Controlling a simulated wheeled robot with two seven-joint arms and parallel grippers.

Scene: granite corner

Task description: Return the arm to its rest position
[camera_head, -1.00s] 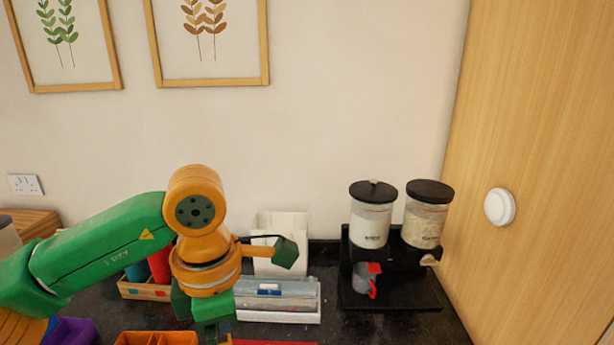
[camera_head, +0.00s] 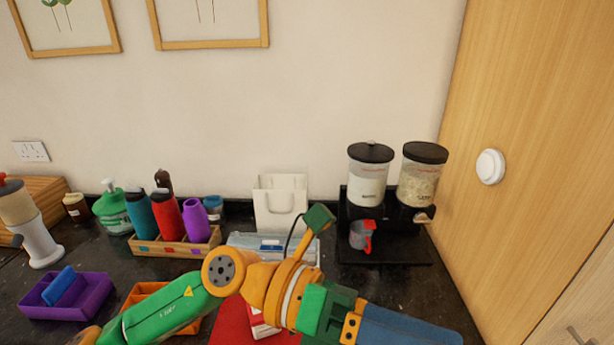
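My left arm comes in from the lower left, low over the counter. Its green and orange links reach right to my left gripper (camera_head: 345,318), a green block with small orange parts near the bottom edge. A long blue piece (camera_head: 405,327) extends right from it; I cannot tell whether this is part of the gripper or something held. The finger opening is not visible. My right gripper is out of view.
A dispenser stand (camera_head: 385,240) with two jars and a grey-red cup (camera_head: 361,236) stands at the right back. A wooden rack (camera_head: 180,245) of bottles, a white bag (camera_head: 279,205), a purple caddy (camera_head: 68,297) and a red mat (camera_head: 232,325) surround the arm. Dark counter shows at right.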

